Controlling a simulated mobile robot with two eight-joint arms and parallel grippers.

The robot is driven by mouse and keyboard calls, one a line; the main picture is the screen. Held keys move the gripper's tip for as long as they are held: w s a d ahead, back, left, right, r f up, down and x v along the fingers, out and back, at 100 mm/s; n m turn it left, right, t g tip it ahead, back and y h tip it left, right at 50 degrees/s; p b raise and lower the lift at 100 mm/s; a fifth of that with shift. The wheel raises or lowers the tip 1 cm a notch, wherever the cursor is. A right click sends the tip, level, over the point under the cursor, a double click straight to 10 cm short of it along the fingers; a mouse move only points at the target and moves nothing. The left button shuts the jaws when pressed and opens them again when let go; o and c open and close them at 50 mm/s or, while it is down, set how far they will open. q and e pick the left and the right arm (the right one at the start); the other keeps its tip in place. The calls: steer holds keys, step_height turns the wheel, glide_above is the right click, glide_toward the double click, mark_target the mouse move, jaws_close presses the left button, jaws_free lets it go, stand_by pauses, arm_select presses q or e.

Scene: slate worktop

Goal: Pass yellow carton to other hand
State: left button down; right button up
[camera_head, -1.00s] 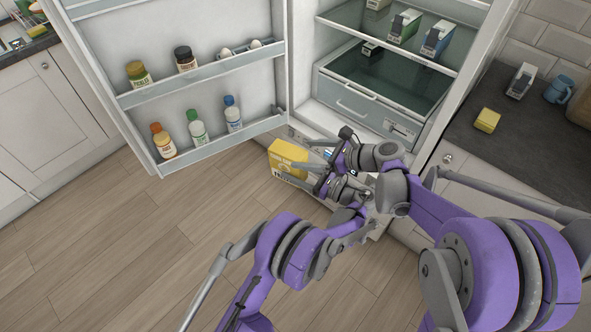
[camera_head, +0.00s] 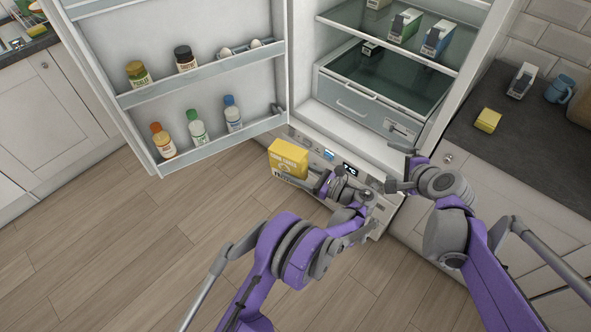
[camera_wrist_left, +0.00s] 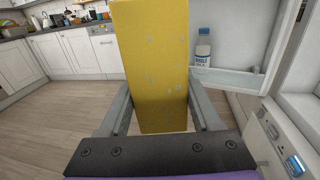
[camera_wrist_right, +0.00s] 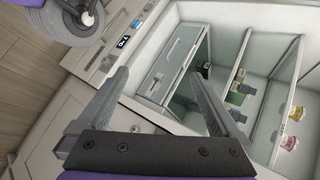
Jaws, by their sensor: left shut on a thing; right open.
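The yellow carton (camera_head: 289,158) is held up in front of the fridge's lower panel, above the wood floor. It fills the upper middle of the left wrist view (camera_wrist_left: 155,65), between the two fingers. My left gripper (camera_head: 308,180) is shut on it; the arm partly hides the carton's right end. My right gripper (camera_head: 394,168) is open and empty, to the right of the carton and apart from it. In the right wrist view its spread fingers (camera_wrist_right: 158,88) have nothing between them, and the carton does not show there.
The fridge door (camera_head: 210,20) stands open at the left with jars and bottles on its shelves. Cartons stand on the fridge shelf above a clear drawer (camera_head: 365,105). The slate worktop (camera_head: 530,140) at the right holds a yellow block (camera_head: 487,120), a carton and a blue mug.

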steer(key=s+d+r+n+h, duration=0.3)
steer(key=s+d+h, duration=0.3)
steer(key=d, duration=0.5)
steer(key=s+d+r+n+h, duration=0.2)
steer(key=s+d+h, duration=0.3)
steer(key=d, duration=0.6)
steer(key=s+a+f+g+y, duration=0.3)
steer(key=a+f+y, duration=0.4)
steer(key=a+f, duration=0.6)
steer(key=s+a+n+g+y, duration=0.1)
steer(key=s+a+g, duration=0.15)
steer(key=a, duration=0.35)
steer(key=s+a+f+n+g+y, duration=0.1)
steer(key=s+a+y, duration=0.15)
steer(key=a, duration=0.35)
steer(key=s+a+n+g+y, duration=0.1)
steer(key=s+a+g, duration=0.1)
steer(key=s+a, duration=0.3)
steer(key=w+a+r+n+t+h, duration=0.1)
steer(key=w+a+r+n+t, duration=0.2)
steer(key=n, duration=0.6)
steer(key=shift+w+a+r+h, duration=0.3)
steer(key=shift+w+h, duration=0.05)
steer(key=shift+w, duration=0.05)
